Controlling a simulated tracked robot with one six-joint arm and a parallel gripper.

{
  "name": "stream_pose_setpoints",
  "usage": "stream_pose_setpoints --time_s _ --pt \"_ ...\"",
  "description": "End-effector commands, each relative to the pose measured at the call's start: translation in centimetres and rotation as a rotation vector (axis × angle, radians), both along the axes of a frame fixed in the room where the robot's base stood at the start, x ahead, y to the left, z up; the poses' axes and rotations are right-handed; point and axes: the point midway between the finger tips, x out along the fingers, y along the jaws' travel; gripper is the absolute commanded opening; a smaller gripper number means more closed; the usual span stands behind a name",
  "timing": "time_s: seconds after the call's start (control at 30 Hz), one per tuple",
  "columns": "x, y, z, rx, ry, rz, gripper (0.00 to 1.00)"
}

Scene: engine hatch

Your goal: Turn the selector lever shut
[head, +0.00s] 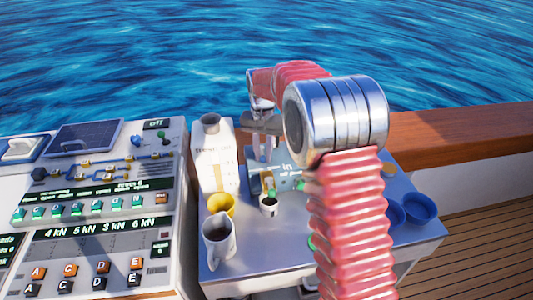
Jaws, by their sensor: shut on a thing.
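My gripper (264,153) is small in the head view, behind my arm's large metal joint, and points down at a grey-blue panel (285,170) marked "in" on the table. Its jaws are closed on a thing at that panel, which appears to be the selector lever. The jaws and part of my arm hide most of the lever, so its angle cannot be told. A small yellowish fitting (268,183) shows just below the jaws.
A white carton (213,157), a yellow cup (221,204), a grey jug (218,241) and a small dark-filled cup (268,206) stand left of my arm. Blue bowls (420,208) are at right. A control console (100,190) borders the table at left. A wooden rail (460,135) runs behind.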

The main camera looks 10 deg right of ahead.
Motion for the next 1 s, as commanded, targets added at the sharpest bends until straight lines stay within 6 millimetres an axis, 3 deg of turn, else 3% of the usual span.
stream_pose_setpoints --time_s 0.37,0.4,0.63,1.0 --pt "0.1 0.21 0.08 0.002 -0.003 -0.005 0.0" --pt "0.1 0.22 0.08 0.002 -0.003 -0.005 0.21" --pt "0.06 0.16 0.05 0.001 -0.003 -0.005 0.38" --pt "0.07 0.11 0.4 0.001 -0.003 -0.005 0.39"
